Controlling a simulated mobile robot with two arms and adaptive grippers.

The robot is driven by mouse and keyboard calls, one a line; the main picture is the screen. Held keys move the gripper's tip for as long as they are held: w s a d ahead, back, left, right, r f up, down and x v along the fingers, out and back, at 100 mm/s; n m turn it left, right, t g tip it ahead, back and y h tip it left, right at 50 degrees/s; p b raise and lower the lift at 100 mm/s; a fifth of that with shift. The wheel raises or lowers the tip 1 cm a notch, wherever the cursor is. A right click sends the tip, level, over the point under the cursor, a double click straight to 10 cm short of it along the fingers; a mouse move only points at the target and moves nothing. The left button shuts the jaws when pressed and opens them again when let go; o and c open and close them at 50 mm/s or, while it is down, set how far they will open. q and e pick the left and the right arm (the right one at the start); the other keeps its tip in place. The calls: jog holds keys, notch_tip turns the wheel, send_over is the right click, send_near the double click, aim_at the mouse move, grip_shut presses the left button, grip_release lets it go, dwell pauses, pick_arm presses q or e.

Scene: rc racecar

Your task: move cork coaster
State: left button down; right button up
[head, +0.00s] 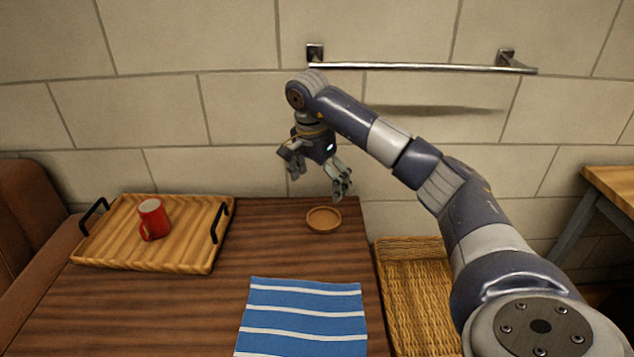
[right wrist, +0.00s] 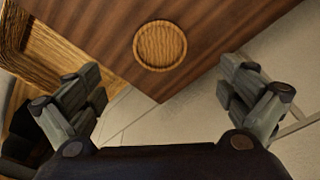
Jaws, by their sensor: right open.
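The cork coaster (head: 323,219) is a round, light-brown disc with a raised rim, lying on the dark wooden table (head: 180,300) near its far right corner. It also shows in the right wrist view (right wrist: 160,45), at the upper middle, near the table's corner. My right gripper (head: 318,184) is above the far edge of the table, over and slightly behind the coaster. Its fingers (right wrist: 165,88) are spread wide and empty, apart from the coaster. My left gripper is in neither view.
A wooden tray (head: 120,257) with black handles holds a red mug (head: 152,219) on the table's left. A blue striped cloth (head: 303,318) lies at the front. A wicker basket (head: 415,290) stands right of the table. A metal rail (head: 420,67) is on the wall behind.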

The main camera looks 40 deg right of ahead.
aim_at(324, 220)
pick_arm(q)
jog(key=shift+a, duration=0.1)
pick_arm(e)
jog(key=f, duration=0.3)
jog(key=d+f+b, duration=0.1)
jog(key=f, duration=0.2)
jog(key=f+b, duration=0.1)
jog(key=f, duration=0.2)
jog(key=shift+d+f, duration=0.2)
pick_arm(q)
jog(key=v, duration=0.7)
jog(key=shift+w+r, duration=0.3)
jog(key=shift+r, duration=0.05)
pick_arm(e)
jog(key=shift+w+d+f, duration=0.1)
jog(key=shift+f, duration=0.6)
jog(key=shift+r, duration=0.1)
jog(key=c, duration=1.3)
jog(key=shift+s, duration=0.2)
jog(key=c, duration=0.8)
grip_shut()
